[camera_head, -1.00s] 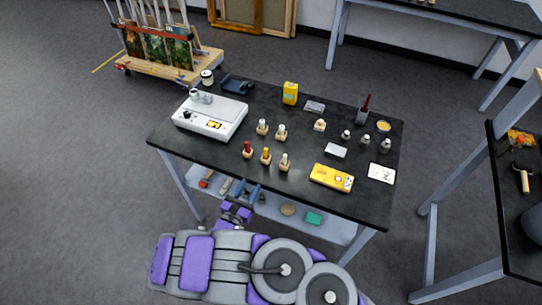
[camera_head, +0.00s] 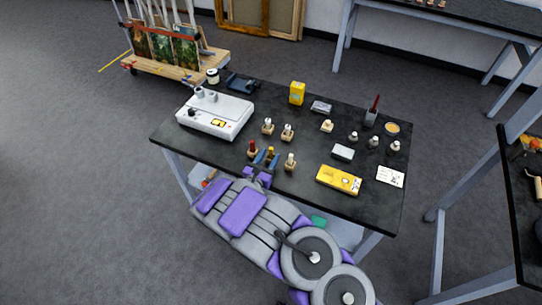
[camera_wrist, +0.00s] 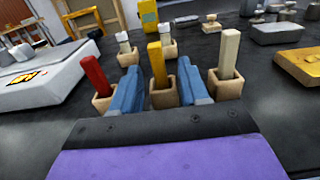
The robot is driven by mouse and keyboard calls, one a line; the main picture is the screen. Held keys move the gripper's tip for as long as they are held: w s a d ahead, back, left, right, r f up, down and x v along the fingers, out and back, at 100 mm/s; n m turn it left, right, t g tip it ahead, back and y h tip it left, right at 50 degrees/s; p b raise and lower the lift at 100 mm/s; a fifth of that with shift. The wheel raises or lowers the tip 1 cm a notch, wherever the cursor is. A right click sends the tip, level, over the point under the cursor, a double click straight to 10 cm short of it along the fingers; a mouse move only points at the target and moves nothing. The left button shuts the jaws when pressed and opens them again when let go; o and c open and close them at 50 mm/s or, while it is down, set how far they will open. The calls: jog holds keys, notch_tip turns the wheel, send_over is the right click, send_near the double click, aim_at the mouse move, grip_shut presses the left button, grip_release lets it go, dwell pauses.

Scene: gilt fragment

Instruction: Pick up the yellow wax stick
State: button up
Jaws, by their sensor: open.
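The yellow wax stick (camera_wrist: 158,66) stands upright in a small wooden block holder (camera_wrist: 164,96) in the wrist view. It also shows on the black table in the head view (camera_head: 270,152). My gripper (camera_wrist: 160,80) is open, with one blue finger on each side of the yellow stick and its holder. I cannot tell whether the fingers touch the holder. A red stick (camera_wrist: 95,76) in its own block stands just left of the left finger. A cream stick (camera_wrist: 229,54) in its block stands just right of the right finger.
Two white-topped sticks (camera_head: 287,130) in blocks stand behind. A white device (camera_head: 215,114) is at left, a yellow case (camera_head: 339,179) at right. The black table (camera_head: 225,165) also bears a yellow box (camera_head: 297,93) and several small bottles. Its front edge is near my arm.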

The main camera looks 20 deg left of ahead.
jog(key=shift+w+a+f, duration=0.1)
jog(key=shift+w, duration=1.2)
jog(key=shift+d, duration=0.2)
jog(key=shift+c, duration=0.3)
jog(key=shift+c, duration=0.7)
jog(key=shift+a, duration=0.1)
grip_shut()
